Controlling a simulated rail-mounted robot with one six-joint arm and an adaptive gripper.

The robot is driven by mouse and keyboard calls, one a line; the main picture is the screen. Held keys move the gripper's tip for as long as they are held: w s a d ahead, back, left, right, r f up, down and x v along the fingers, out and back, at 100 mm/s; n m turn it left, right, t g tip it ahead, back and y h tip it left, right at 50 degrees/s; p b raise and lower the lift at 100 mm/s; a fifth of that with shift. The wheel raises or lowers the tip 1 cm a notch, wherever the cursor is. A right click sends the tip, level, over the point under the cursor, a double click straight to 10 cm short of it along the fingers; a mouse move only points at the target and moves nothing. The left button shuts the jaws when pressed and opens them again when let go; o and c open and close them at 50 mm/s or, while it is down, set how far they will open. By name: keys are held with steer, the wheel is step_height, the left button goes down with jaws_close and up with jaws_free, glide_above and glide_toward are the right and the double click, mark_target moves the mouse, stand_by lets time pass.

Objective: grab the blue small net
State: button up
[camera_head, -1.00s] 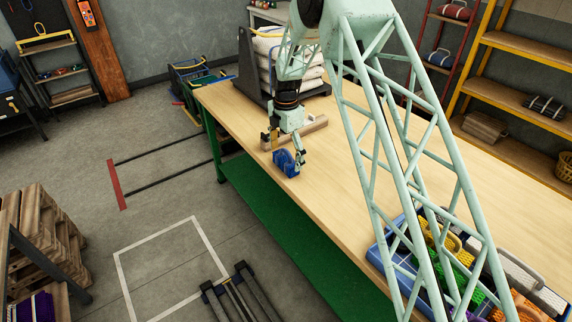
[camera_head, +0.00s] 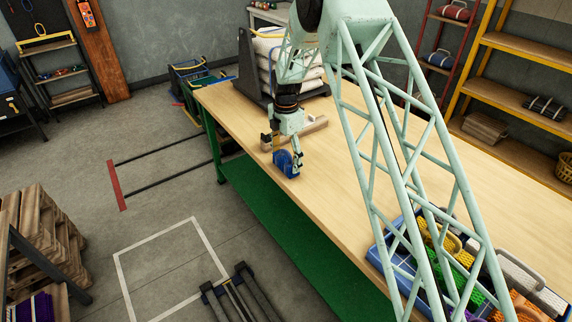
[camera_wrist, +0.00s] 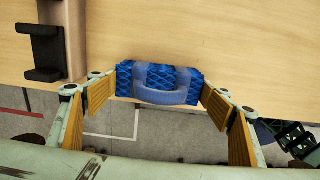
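The blue small net (camera_head: 287,164) is a small blue mesh bundle with a grey-blue handle. It lies at the table's near edge in the head view. In the wrist view the net (camera_wrist: 158,84) sits between the fingertips, handle towards me. My gripper (camera_head: 284,150) points down over it. In the wrist view my gripper (camera_wrist: 159,96) is spread wide, with one yellow-padded finger at each end of the net. The gaps at the ends look small, and I cannot tell whether the pads touch it.
The wooden table (camera_head: 345,178) is mostly clear. A wooden piece (camera_head: 308,132) with dark brackets (camera_wrist: 45,50) lies just behind the net. A blue crate (camera_head: 378,258) of coloured nets stands at the near right. White sacks (camera_head: 305,72) are stacked at the back.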

mark_target(286, 151)
steer(key=shift+c, duration=0.7)
steer(key=shift+r, duration=0.1)
steer(key=shift+r, duration=1.5)
steer(key=shift+s+r, duration=0.1)
steer(key=shift+r, duration=0.15)
steer(key=s+d, duration=0.3)
steer(key=s, duration=0.4)
steer(key=s+d+r+p, duration=0.1)
steer(key=s+d, duration=0.2)
steer(key=s, duration=0.4)
steer(key=shift+s+d+r, duration=0.2)
steer(key=shift+d, duration=0.1)
